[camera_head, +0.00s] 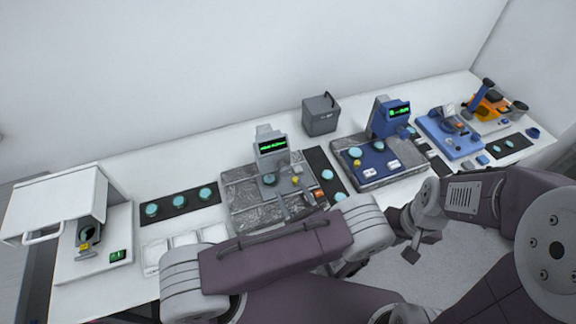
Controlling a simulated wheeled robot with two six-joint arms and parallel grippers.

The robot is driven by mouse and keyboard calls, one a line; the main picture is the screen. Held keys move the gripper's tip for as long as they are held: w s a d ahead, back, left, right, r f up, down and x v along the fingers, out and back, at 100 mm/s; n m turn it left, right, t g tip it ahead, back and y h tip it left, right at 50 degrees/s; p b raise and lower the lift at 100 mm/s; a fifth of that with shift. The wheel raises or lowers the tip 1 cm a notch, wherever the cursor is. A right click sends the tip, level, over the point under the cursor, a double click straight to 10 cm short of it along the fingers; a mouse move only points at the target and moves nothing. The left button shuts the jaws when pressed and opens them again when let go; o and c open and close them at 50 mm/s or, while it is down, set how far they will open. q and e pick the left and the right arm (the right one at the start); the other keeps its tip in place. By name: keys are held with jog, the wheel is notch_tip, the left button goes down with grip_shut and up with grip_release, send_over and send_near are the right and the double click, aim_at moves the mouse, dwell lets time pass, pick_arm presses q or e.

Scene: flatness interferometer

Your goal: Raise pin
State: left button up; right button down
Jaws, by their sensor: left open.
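The pin is too small to single out with certainty. The central grey instrument (271,148), with a green-lit display, stands on a mottled grey stone base (240,190). A teal disc sits under its head and a small yellow knob (295,181) shows beside it. My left forearm crosses in front of this base and hides its near edge. My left gripper (347,268) is open, mostly hidden below the forearm near the table's front edge, apart from the instrument. My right gripper (414,246) hangs in front of the table, away from the instruments; its jaw opening is unclear.
A dark mat (180,204) with teal discs lies left of the base, beside a white hooded unit (55,205). A grey box (321,115) stands at the back. A blue instrument (389,118) and a blue-and-orange station (452,135) stand right. The table is crowded.

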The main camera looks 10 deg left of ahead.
aim_at(286, 173)
pick_arm(q)
jog(key=shift+m+t+h, duration=0.4)
jog(key=shift+t+h, duration=0.1)
jog(key=p+x, duration=0.1)
jog(key=x, duration=0.3)
jog(key=p+x, duration=0.2)
jog(key=x, duration=0.2)
jog(key=shift+w+d, duration=0.2)
jog(key=shift+d, duration=0.15)
jog(key=shift+w+a+f+p, duration=0.15)
jog(key=shift+w+a+p, duration=0.15)
jog(key=shift+w, duration=0.1)
jog(key=shift+d, duration=0.1)
jog(key=c, duration=0.4)
grip_shut()
